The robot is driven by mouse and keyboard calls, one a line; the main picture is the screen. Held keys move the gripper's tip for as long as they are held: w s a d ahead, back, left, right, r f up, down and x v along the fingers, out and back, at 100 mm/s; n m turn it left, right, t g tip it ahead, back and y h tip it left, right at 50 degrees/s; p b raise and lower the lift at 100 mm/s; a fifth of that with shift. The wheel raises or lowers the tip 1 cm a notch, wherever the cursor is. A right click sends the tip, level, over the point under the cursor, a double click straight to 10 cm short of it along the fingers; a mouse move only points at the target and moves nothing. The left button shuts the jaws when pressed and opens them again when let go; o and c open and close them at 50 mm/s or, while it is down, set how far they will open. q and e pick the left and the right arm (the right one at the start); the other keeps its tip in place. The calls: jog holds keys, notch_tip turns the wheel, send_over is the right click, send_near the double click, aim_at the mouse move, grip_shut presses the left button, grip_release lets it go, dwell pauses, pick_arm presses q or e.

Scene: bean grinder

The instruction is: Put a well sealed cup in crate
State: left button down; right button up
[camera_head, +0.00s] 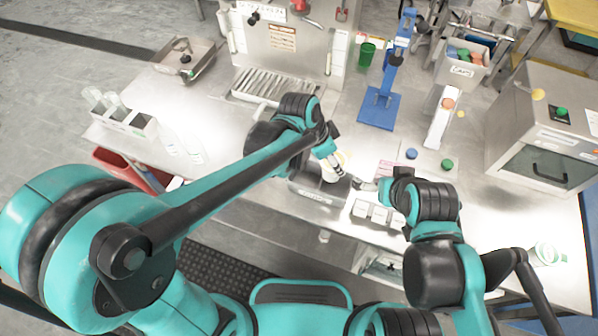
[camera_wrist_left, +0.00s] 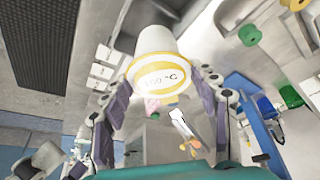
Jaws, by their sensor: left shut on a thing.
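A white cup (camera_wrist_left: 157,42) with a yellow band and a marked round face fills the upper middle of the left wrist view. My left gripper (camera_wrist_left: 158,95) is shut on it, one finger on each side. In the head view the cup (camera_head: 335,168) is partly hidden by the left arm and fingers, above the work table. My right gripper (camera_head: 362,184) is close to its right, low over the table; whether it is open or shut is too small to tell. A red crate (camera_head: 112,157) stands at the table's left edge, partly hidden by my left arm.
A blue stand (camera_head: 378,107), a white ramp (camera_head: 437,128) and loose blue (camera_head: 411,153) and green (camera_head: 447,164) caps are behind the grippers. A caps bin (camera_head: 461,73) and a grey machine (camera_head: 545,125) stand right. A white-and-green cup (camera_head: 545,254) is at front right. White blocks (camera_head: 377,213) lie nearby.

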pick_arm(q)
jog(key=a+f+b, duration=0.1)
jog(key=a+f, duration=0.1)
jog(key=f, duration=0.1)
jog(key=w+a+f+b, duration=0.1)
jog(key=a+f, duration=0.1)
jog(key=a, duration=0.1)
jog(key=w+a+f+b, duration=0.1)
jog(key=a+f, duration=0.1)
jog(key=f, duration=0.1)
jog(key=shift+a+f+b, duration=0.15)
jog(key=shift+f+b, duration=0.15)
jog(key=shift+b, duration=0.1)
jog(key=shift+s, duration=0.1)
jog(key=shift+r, duration=0.1)
jog(key=shift+c, duration=2.3)
grip_release()
jog(key=shift+f, duration=0.2)
jog(key=shift+r, duration=0.1)
